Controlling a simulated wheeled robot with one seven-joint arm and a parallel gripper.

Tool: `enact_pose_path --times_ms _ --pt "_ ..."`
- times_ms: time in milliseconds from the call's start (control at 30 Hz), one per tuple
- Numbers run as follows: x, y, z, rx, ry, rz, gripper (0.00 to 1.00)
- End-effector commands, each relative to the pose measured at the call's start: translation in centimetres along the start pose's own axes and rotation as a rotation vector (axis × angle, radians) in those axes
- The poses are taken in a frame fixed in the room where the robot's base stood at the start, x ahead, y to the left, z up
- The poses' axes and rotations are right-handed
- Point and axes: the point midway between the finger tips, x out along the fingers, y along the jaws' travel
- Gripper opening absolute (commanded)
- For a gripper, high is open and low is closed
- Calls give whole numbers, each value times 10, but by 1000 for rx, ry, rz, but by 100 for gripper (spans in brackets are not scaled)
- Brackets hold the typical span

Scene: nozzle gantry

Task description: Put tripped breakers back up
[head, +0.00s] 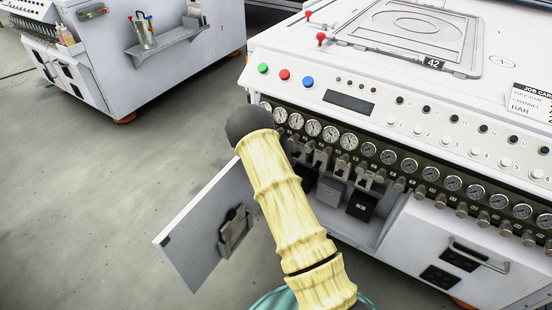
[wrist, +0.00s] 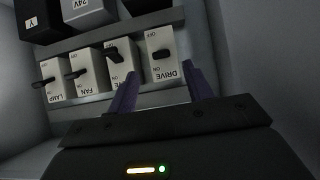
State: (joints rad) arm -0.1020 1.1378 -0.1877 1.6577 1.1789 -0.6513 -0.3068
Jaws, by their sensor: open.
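In the wrist view, upside down, a row of white breakers with black levers shows: LAMP (wrist: 52,90), FAN (wrist: 84,85), a third with its label partly hidden (wrist: 120,72), and DRIVE (wrist: 165,66). The LAMP and FAN levers sit nearer their ON marks. The third lever (wrist: 110,54) sits close to OFF. The DRIVE lever (wrist: 162,54) sits about midway between the marks. My gripper (wrist: 160,67) is open and empty, its purple fingers reaching toward either side of the DRIVE breaker; contact cannot be told. In the head view my arm hides the gripper.
The cabinet's white door (head: 205,225) stands open at the left. Gauges (head: 331,134) line the machine front (head: 410,240) above the opening. The grey floor (head: 130,160) at the left is clear.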

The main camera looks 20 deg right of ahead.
Motion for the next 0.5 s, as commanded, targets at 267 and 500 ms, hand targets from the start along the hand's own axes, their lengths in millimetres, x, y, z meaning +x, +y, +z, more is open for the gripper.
enact_pose_path --times_ms 267,500 --pt "-57 -1 -2 -3 -1 -3 51" --pt "-75 -2 1 -4 0 -3 51"
